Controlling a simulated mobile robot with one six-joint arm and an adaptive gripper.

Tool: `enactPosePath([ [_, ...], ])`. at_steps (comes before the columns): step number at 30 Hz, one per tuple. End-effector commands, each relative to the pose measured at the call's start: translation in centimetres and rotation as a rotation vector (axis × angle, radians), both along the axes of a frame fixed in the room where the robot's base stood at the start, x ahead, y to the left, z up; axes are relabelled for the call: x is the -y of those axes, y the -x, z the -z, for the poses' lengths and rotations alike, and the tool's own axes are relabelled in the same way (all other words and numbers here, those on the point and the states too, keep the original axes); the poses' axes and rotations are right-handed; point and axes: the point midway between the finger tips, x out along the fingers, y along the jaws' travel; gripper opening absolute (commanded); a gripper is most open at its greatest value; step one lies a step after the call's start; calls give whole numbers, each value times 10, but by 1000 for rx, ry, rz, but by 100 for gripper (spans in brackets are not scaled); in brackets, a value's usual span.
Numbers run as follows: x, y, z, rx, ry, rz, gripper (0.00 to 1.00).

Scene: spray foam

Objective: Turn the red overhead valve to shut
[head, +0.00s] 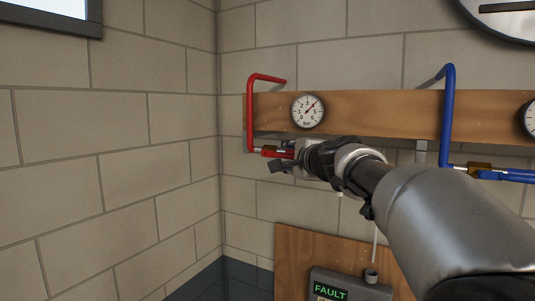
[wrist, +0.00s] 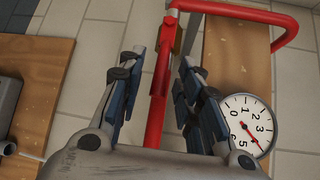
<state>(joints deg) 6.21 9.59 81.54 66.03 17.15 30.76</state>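In the wrist view the red lever (wrist: 158,95) runs lengthwise between the two fingers of my gripper (wrist: 161,70). The fingers are apart, with a visible gap on each side of the red bar. I cannot tell how far the bar lies in depth between them. My gripper hides much of the valve in the head view.
A pressure gauge (head: 308,111) is on the wooden board (head: 370,112) above my gripper, close beside the right finger in the wrist view. A blue pipe (head: 447,110) with its own valve is further right. Below is a box (head: 350,288) reading FAULT.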

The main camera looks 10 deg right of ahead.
Motion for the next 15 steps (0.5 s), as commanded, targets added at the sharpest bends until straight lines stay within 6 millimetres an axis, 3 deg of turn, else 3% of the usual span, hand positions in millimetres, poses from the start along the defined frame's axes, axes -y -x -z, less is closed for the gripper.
enactPosePath([
  [11, -1, -5, 1, 1, 1, 0, 32],
  [15, -1, -5, 1, 1, 1, 0, 22],
])
